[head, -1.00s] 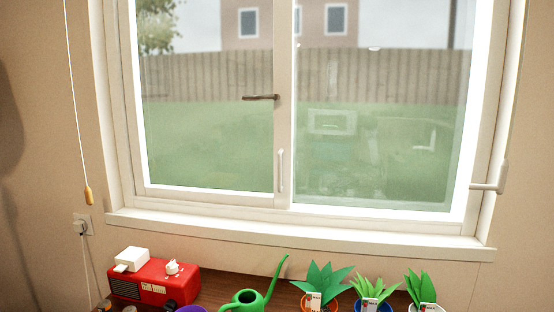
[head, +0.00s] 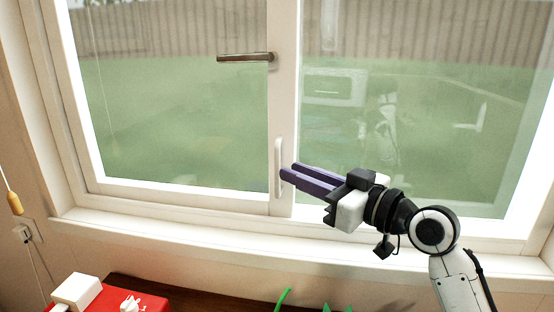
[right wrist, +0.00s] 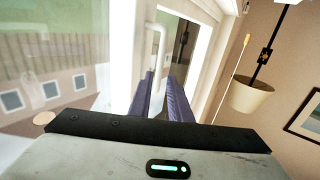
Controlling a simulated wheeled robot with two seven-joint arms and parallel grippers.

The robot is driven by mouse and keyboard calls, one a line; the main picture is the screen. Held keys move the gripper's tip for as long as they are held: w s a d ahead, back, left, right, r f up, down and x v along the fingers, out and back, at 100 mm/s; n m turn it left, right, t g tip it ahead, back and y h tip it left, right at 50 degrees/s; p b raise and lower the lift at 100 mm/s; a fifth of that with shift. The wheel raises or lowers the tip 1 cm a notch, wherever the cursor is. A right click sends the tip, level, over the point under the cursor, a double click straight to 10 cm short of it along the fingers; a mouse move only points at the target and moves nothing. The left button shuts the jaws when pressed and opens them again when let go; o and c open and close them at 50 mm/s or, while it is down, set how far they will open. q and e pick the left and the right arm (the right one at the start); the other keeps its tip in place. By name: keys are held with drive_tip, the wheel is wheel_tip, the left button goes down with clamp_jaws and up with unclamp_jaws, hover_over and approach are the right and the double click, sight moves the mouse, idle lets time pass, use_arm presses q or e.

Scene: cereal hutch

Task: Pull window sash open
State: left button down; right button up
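The window has two sashes side by side with a white central stile (head: 285,110). A slim white upright pull handle (head: 279,165) is on the lower part of that stile; it also shows in the right wrist view (right wrist: 154,45). A brown lever handle (head: 246,57) sticks out to the left higher up. My right gripper (head: 287,171) has purple fingers pointing left, their tips close beside the pull handle. My left gripper is out of view.
The white sill (head: 170,230) runs below the window. A red box-like appliance (head: 120,302) and green plant tips (head: 284,299) stand at the bottom edge. A cord with a yellow pull (head: 14,203) hangs at left. A hanging beige pot (right wrist: 250,95) shows in the right wrist view.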

sight(279, 166)
drive_tip(key=x, duration=0.4)
drive_tip(key=shift+w+a+p, duration=0.25)
drive_tip(key=shift+w+p, duration=0.05)
drive_tip(key=shift+p, duration=0.05)
drive_tip(key=shift+w+a, duration=0.4)
drive_tip(key=shift+w, duration=0.05)
drive_tip(key=shift+w+a+f, duration=0.1)
drive_tip(key=shift+w, duration=0.05)
clamp_jaws()
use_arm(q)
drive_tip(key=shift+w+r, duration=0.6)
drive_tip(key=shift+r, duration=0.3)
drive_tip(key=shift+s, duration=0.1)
